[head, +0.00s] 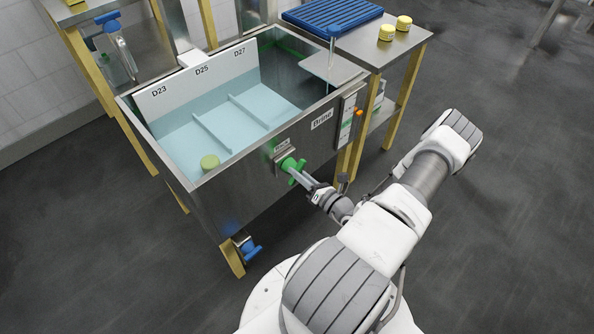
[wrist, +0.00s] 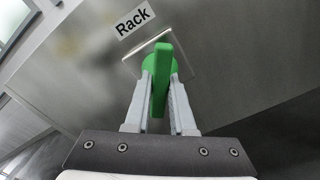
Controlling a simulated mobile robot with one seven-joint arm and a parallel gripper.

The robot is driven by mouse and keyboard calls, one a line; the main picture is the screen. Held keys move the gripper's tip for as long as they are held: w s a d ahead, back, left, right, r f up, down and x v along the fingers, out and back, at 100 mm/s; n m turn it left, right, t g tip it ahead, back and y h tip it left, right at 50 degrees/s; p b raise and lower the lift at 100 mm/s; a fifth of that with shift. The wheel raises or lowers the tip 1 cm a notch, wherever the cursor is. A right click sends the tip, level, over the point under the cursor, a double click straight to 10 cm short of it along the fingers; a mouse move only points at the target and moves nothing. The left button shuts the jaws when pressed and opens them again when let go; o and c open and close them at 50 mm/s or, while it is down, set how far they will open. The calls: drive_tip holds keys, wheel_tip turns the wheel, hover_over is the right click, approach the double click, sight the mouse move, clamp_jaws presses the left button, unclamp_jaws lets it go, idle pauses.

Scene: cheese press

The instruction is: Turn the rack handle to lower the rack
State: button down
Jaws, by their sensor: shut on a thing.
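The green rack handle (head: 290,168) sits on the front wall of the steel brine tank, under a small label. In the wrist view the handle (wrist: 162,75) stands nearly upright between my two fingers, beside a "Rack" label (wrist: 135,21). My gripper (head: 301,176) reaches it from the right front. In the wrist view my gripper (wrist: 160,85) is shut on the handle, one finger on each side. The rack (head: 215,125) lies in the tank with pale divided sections, below a white back panel marked D23, D25 and D27.
The brine tank (head: 230,205) has a yellow cheese (head: 209,162) inside at its near left corner. A blue valve (head: 248,248) is low at the front. The floor at right is clear.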

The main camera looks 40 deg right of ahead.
drive_tip(key=m, duration=0.6)
drive_tip(key=shift+m, duration=0.3)
idle(0.4)
drive_tip(key=c, duration=0.8)
unclamp_jaws()
drive_tip(key=shift+o, duration=0.2)
drive_tip(key=s+d+p, duration=0.1)
drive_tip(key=s+p, duration=0.1)
drive_tip(key=s, duration=1.5)
drive_tip(key=shift+s+d, duration=0.15)
